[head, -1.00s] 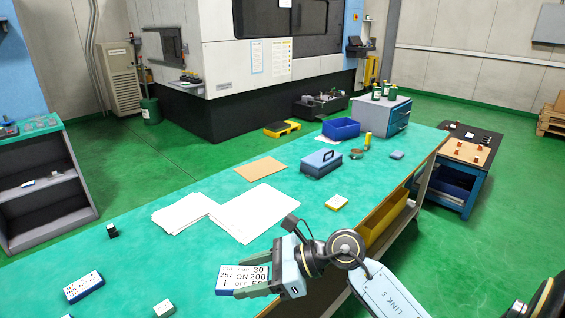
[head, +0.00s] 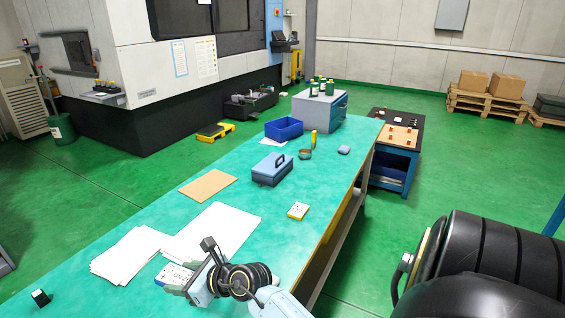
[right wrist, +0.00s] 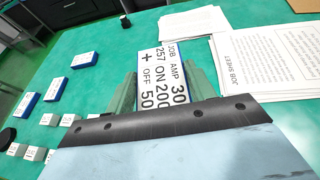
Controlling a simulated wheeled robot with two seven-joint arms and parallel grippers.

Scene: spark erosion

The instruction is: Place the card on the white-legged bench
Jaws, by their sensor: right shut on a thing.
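The card (head: 175,274) is white with black print reading "JOB AMP 30", "257 ON 200" and "+ OFF 50". My right gripper (head: 186,284) is shut on it; the right wrist view shows the card (right wrist: 168,78) between the two green fingers. It is held over the long green-topped bench (head: 345,190), whose visible supports under the right edge look pale. A second, smaller bench with blue legs (head: 395,172) and a dark top stands beyond the far end. My left gripper is not in view.
White sheets (head: 215,232), a brown board (head: 208,186), a blue-grey box (head: 272,170), a small yellow-edged block (head: 298,210) and a blue bin (head: 284,128) lie on the green top. Several blue-and-white blocks (right wrist: 55,90) show in the wrist view. Green floor is free to the right.

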